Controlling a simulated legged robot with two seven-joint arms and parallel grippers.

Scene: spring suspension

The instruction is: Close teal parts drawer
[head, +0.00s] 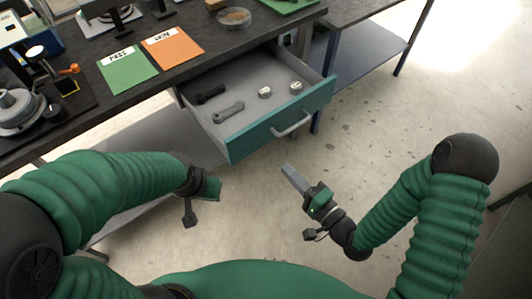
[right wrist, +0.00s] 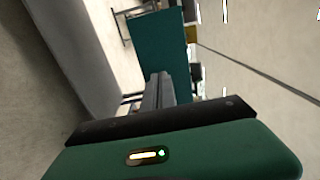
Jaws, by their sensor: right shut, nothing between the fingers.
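The teal-fronted parts drawer (head: 280,122) stands pulled out below the dark workbench in the head view. Its handle (head: 292,125) is a grey bar on the front. Inside lie a dark part, a grey wrench-like part (head: 228,112) and two small light pieces (head: 265,91). My right gripper (head: 288,170) is shut and empty, in front of and below the drawer front, apart from it. Its shut fingers also show in the right wrist view (right wrist: 158,90). My left gripper (head: 205,190) hangs left of the drawer; its fingers are not clear.
The workbench top (head: 190,72) carries a green card (head: 122,72), an orange card (head: 173,46) and instruments at the left. A lower shelf (head: 150,150) is under the bench. A second table (head: 370,48) stands at the back right. The floor before the drawer is clear.

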